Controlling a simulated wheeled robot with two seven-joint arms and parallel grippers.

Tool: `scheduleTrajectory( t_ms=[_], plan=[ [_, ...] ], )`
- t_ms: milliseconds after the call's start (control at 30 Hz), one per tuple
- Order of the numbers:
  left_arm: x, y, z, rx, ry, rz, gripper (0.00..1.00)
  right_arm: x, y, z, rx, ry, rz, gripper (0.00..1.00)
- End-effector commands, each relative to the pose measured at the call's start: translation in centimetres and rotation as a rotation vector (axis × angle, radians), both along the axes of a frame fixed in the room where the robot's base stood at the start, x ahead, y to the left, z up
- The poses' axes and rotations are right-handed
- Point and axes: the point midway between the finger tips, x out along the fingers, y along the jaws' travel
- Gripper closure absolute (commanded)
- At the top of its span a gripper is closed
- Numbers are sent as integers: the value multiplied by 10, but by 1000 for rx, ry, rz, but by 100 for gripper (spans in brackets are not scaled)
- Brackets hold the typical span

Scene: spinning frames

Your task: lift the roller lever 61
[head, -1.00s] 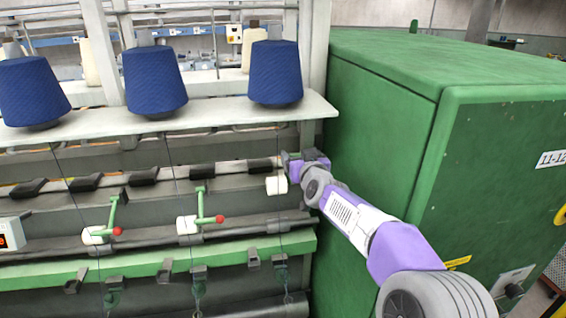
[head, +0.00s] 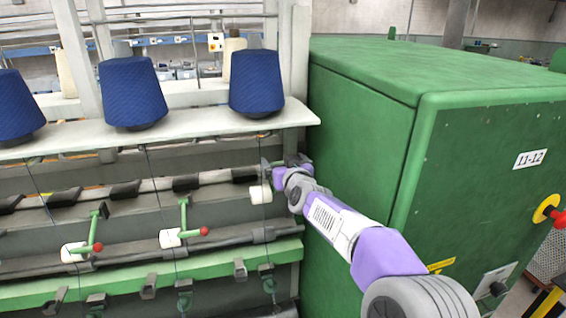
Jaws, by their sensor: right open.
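Two roller levers show clear of my arm, one at left (head: 97,231) and one in the middle (head: 184,219). Each has a green handle, a red knob and a white roller. A third white roller (head: 260,194), at right, sits higher than the other two. Its handle is mostly hidden by my right gripper. I see no number that tells which lever is 61. My right gripper (head: 266,168) is open, just above and beside the third roller. It is small and partly hidden here, so contact cannot be told. My left gripper is not in view.
A white shelf (head: 190,122) with blue yarn cones (head: 257,82) runs above the levers. A green rail (head: 130,279) runs below. A large green cabinet (head: 370,140) marked 11-12 stands close along the right of my arm.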

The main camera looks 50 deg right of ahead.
Motion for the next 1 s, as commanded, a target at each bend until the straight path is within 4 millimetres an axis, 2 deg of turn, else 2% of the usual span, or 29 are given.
scheduleTrajectory(
  t_ms=[300, 433, 1000],
  plan=[
    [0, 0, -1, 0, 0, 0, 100, -37, 28, 5, -2, 0, -2, 0],
    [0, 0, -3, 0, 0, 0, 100, -47, 35, 7, -2, 0, -2, 0],
    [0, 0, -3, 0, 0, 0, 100, -51, 40, 8, -1, 2, 1, 0]
  ],
)
